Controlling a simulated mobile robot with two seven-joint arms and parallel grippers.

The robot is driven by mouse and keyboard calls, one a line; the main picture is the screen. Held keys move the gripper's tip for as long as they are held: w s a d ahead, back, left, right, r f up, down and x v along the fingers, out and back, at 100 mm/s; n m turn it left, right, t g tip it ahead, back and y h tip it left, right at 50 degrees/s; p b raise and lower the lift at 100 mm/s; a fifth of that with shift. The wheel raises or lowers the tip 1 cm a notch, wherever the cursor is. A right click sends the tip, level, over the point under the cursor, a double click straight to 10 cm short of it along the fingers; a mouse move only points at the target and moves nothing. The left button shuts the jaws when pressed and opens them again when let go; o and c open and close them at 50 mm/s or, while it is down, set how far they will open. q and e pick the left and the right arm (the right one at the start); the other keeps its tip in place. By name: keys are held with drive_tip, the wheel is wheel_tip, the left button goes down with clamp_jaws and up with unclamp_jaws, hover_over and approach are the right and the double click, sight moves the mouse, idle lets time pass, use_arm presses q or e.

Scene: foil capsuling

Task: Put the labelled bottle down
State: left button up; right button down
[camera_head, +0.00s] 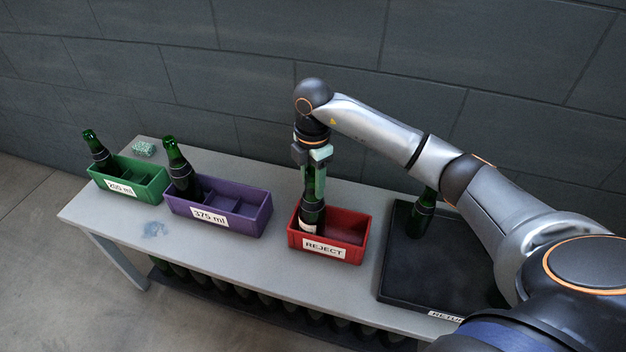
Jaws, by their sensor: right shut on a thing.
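The labelled bottle (311,212) is dark green with a pale label low on its side. It stands about upright in the left part of the red REJECT crate (357,246). My right gripper (313,190) points down from above and is shut on the bottle's neck. The crate's front wall hides the bottle's base, so I cannot tell whether it touches the crate floor. My left gripper is not in view.
Another bottle (421,214) stands on a black mat (430,268) at the right, below my arm. A small pale-green item (144,149) lies behind the green crate.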

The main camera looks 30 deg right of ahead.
drive_tip(key=shift+c, duration=1.8)
unclamp_jaws()
